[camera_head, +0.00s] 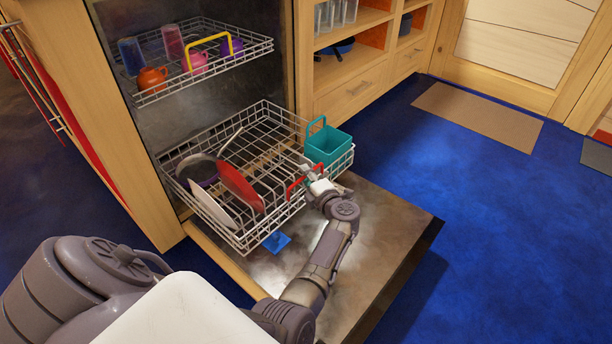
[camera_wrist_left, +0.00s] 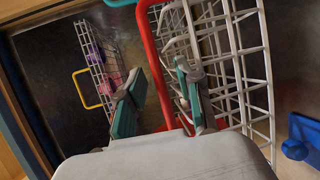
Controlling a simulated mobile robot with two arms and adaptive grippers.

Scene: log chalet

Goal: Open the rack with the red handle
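The lower rack (camera_head: 262,120) is a wire rack that is pulled out over the lowered dishwasher door. Its red handle (camera_head: 305,181) is at the front edge; in the left wrist view the red handle (camera_wrist_left: 152,55) runs up between my fingers. My left gripper (camera_head: 310,174) is at this handle in the head view. In the left wrist view my left gripper (camera_wrist_left: 160,100) has its teal-padded fingers apart, one on each side of the red bar; contact cannot be told. My right gripper is not in view.
The upper rack (camera_head: 152,97) with a yellow handle (camera_head: 188,62) holds cups. Plates, a pan and a teal basket (camera_head: 328,146) are in the lower rack. A blue item (camera_head: 276,242) lies on the open door (camera_head: 385,230).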

